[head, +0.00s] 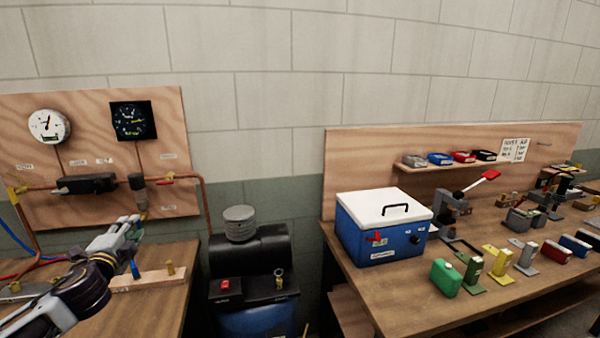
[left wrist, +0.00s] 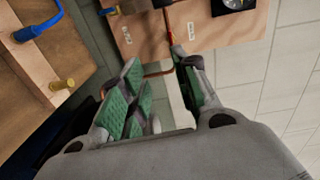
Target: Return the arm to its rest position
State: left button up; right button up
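My left arm comes in from the lower left in the head view, with my left gripper (head: 132,230) raised over the left bench, in front of the gauge board. In the left wrist view the left gripper (left wrist: 163,82) has its green-padded fingers apart, with nothing between them. My right gripper shows in neither view.
The gauge board (head: 90,150) carries two dials, copper pipe and a red-handled valve (head: 165,180). A wooden block (head: 150,279) with a blue fitting (head: 135,270) and a brass fitting (head: 171,268) lies below the gripper. A compressor (head: 250,260) and a blue cooler box (head: 380,235) stand right.

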pick_arm(q)
jog(key=s+d+f+n+g, duration=0.35)
jog(key=s+f, duration=0.25)
jog(key=f, duration=0.5)
jog(key=s+d+f+n+g, duration=0.35)
jog(key=s+d+f, duration=0.2)
jog(key=f, duration=0.55)
jog(key=s+d+f+n+g+h, duration=0.25)
jog(key=s+d+f, duration=0.25)
jog(key=s+d, duration=0.3)
jog(key=s+d+f+n+g+h, duration=0.25)
jog(key=s+d+f+g, duration=0.35)
jog(key=s, duration=0.5)
notch_tip(320, 180, down, 32)
jog(key=s, duration=0.2)
jog(key=s+a+f, duration=0.2)
jog(key=s+f, duration=0.8)
jog(key=s, duration=0.1)
jog(key=s+a+f+y, duration=0.1)
jog(key=s+a+f, duration=0.2)
jog(key=s+f, duration=0.6)
jog(key=shift+s+f, duration=0.35)
jog(key=shift+s, duration=0.75)
